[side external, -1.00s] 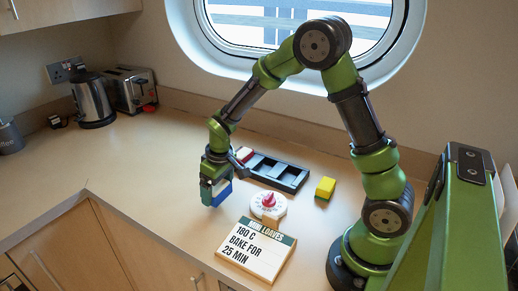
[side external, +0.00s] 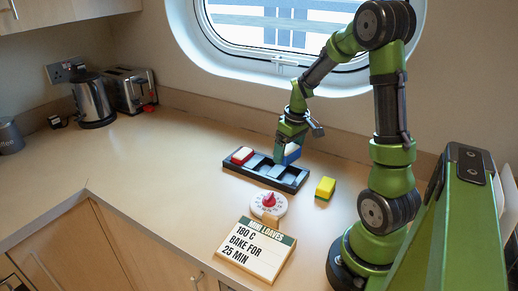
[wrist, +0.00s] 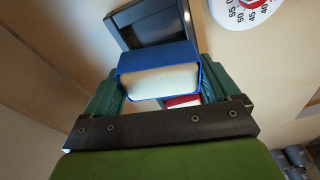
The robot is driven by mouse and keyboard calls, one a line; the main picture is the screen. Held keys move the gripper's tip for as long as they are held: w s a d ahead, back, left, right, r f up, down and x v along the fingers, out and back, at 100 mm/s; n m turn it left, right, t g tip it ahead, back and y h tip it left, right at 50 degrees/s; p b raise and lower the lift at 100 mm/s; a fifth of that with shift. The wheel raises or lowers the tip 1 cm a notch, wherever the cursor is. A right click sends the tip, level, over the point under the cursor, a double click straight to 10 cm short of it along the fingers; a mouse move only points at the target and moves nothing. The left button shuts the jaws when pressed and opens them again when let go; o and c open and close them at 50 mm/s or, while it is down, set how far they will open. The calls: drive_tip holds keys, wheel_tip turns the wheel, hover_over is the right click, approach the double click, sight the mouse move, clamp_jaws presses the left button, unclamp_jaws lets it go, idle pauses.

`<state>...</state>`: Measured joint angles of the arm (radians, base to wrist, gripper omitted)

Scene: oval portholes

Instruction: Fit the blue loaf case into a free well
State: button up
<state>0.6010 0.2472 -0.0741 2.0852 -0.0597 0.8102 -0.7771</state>
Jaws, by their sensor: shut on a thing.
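My gripper (side external: 289,142) is shut on the blue loaf case (side external: 292,153), which holds a pale loaf. In the wrist view the blue case (wrist: 157,57) sits between the two green fingers (wrist: 163,85). The dark tray (side external: 291,182) lies on the counter below, with its wells in a row. The blue case is held over or just behind the tray's right half; its exact height and alignment with a well cannot be told. A red loaf case (side external: 242,155) sits in the tray's left end well. Middle wells look empty; the right end is partly hidden.
A white timer with a red knob (side external: 268,203) and a recipe board (side external: 257,248) are in front. The wall and porthole are behind.

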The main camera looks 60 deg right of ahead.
sight(291, 162)
drive_tip(key=shift+s+d+f+n, duration=0.15)
drive_tip(key=shift+s+n, duration=0.15)
drive_tip(key=shift+s, duration=0.15)
drive_tip(key=shift+f+n, duration=0.25)
drive_tip(key=shift+n, duration=0.45)
drive_tip(key=shift+f, duration=1.8)
drive_tip(key=shift+f, duration=0.65)
drive_tip(key=shift+r, duration=0.4)
drive_tip(key=shift+f, duration=0.6)
idle(1.8)
drive_tip(key=shift+r, duration=0.2)
drive_tip(key=shift+r, duration=0.35)
drive_tip(key=shift+r, duration=0.25)
idle(0.4)
